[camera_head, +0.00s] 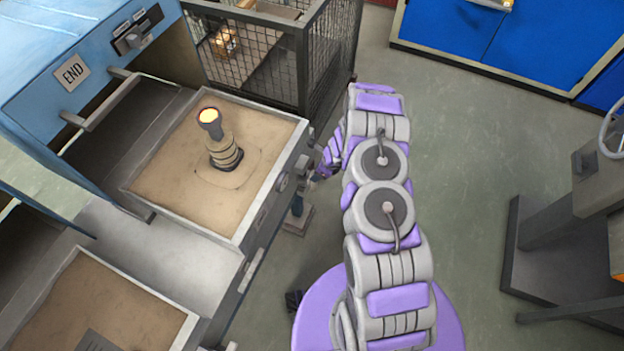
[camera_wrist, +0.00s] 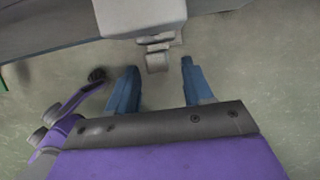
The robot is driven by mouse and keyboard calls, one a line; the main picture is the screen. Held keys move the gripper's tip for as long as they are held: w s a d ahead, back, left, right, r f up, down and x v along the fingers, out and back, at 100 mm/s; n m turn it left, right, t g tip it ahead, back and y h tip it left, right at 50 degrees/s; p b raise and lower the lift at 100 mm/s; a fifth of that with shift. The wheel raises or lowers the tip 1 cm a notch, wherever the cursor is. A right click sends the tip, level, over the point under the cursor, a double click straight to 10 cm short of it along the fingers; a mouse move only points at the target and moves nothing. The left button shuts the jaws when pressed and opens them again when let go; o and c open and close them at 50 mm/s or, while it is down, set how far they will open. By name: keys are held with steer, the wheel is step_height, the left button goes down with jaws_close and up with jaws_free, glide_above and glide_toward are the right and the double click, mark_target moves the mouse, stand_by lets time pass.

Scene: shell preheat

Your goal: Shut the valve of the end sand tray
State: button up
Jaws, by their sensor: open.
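The end sand tray (camera_head: 165,215) is pulled out below the blue cabinet's END label (camera_head: 71,72). It holds sand and an upright ringed part (camera_head: 224,152) with a glowing orange top. Small round fittings (camera_head: 283,182) sit on the tray's front side. My gripper (camera_head: 318,174) is beside that front side, partly hidden by my arm in the head view. In the wrist view my gripper (camera_wrist: 158,66) is open, its two blue fingers apart. A small grey lever-like piece (camera_wrist: 157,61), apparently the valve, hangs from a grey block between and just beyond the fingertips. Its exact setting is unclear.
A second sand tray (camera_head: 90,300) lies at lower left. A wire mesh cage (camera_head: 255,55) stands behind the end tray. A blue cabinet (camera_head: 520,35) is at upper right, and a grey stand with a handwheel (camera_head: 612,135) at right. Green floor between is clear.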

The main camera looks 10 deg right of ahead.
steer(key=b+x, duration=0.1)
steer(key=x, duration=0.5)
steer(key=shift+a+f, duration=0.25)
steer(key=shift+f, duration=0.05)
steer(key=shift+c, duration=0.3)
steer(key=shift+w, duration=0.1)
jaws_close()
